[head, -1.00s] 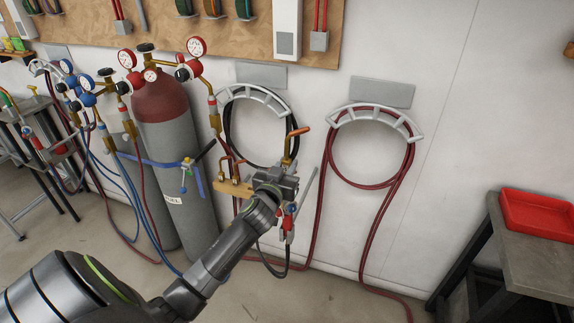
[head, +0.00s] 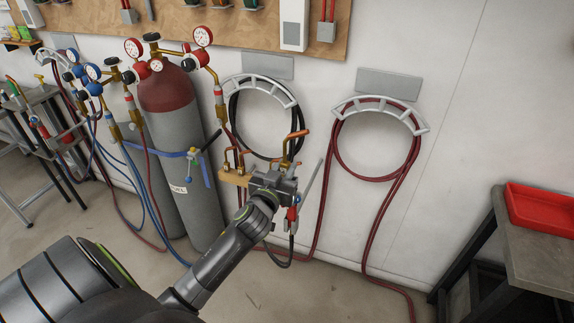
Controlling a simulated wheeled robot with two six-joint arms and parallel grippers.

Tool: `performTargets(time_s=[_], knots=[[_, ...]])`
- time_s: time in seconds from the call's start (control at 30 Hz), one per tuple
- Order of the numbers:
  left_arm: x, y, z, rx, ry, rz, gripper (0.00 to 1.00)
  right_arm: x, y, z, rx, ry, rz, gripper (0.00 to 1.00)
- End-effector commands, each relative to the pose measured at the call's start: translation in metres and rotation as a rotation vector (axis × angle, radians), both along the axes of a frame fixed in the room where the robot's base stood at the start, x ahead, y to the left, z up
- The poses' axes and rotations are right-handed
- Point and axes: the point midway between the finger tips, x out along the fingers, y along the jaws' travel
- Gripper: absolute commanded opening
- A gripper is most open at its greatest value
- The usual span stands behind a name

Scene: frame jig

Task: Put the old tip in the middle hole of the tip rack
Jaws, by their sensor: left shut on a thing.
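The tip rack (head: 233,178) is a small light wooden block in the middle of the head view, with copper-coloured tips (head: 227,162) standing at its visible left part. Its right end is hidden by my gripper, and I cannot make out the middle hole. My left gripper (head: 286,170) is just right of the rack in the picture. It is shut on the old tip (head: 291,150), a brass piece with a bent copper end, which rises above the jaws. Whether the tip touches the rack cannot be told. My right gripper is not in view.
A torch (head: 292,214) with red and blue parts hangs just beside my left gripper. Grey gas cylinders (head: 182,150) with gauges and hoses stand at left. Hose hangers (head: 385,105) are on the wall. A red tray (head: 540,210) sits on a bench at right.

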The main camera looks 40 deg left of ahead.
Motion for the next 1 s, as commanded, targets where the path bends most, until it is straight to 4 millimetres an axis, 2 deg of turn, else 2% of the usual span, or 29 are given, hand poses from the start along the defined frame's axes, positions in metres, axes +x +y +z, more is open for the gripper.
performTargets(time_s=[1.0], knots=[[-0.05,-0.012,0.0,0.001,-0.001,-0.001,0.0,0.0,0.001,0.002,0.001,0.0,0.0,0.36]])
